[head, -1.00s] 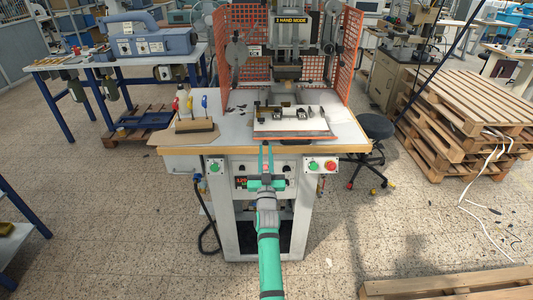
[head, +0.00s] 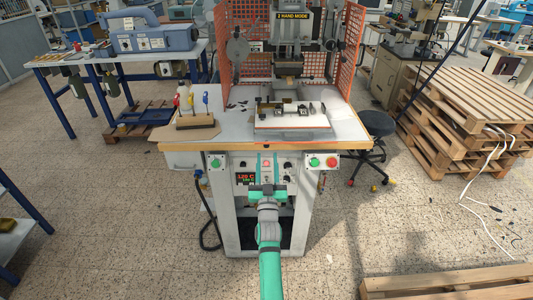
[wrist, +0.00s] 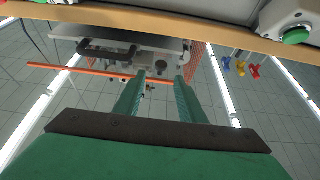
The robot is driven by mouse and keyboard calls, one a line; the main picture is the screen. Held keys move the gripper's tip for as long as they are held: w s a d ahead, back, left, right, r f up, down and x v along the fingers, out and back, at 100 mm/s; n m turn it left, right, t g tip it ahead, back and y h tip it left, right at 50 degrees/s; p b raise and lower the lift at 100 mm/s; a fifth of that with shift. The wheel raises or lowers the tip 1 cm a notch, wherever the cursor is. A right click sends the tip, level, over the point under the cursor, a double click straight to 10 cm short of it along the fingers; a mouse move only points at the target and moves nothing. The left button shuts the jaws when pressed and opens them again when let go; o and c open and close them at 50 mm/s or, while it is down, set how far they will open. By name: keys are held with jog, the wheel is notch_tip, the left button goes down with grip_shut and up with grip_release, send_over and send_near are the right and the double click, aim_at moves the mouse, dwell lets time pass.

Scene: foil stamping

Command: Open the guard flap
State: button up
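The foil press (head: 290,45) stands on the white worktable (head: 350,128), with orange mesh guards (head: 354,40) at its sides. No flap stands out clearly across the press front in the head view. In the wrist view a thin orange bar (wrist: 80,70) crosses beyond the fingers; it may be the guard flap's edge, but I cannot tell. My gripper (head: 266,158) is in front of the table, just below its front edge. In the wrist view the two green fingers (wrist: 160,78) are apart with nothing between them.
A bed plate (head: 290,130) with fixtures lies in front of the press. Green and red buttons (head: 323,162) sit on the table front. Stacked pallets (head: 465,110) and a stool (head: 377,124) stand at right.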

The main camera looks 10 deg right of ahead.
jog(key=shift+v, duration=2.9)
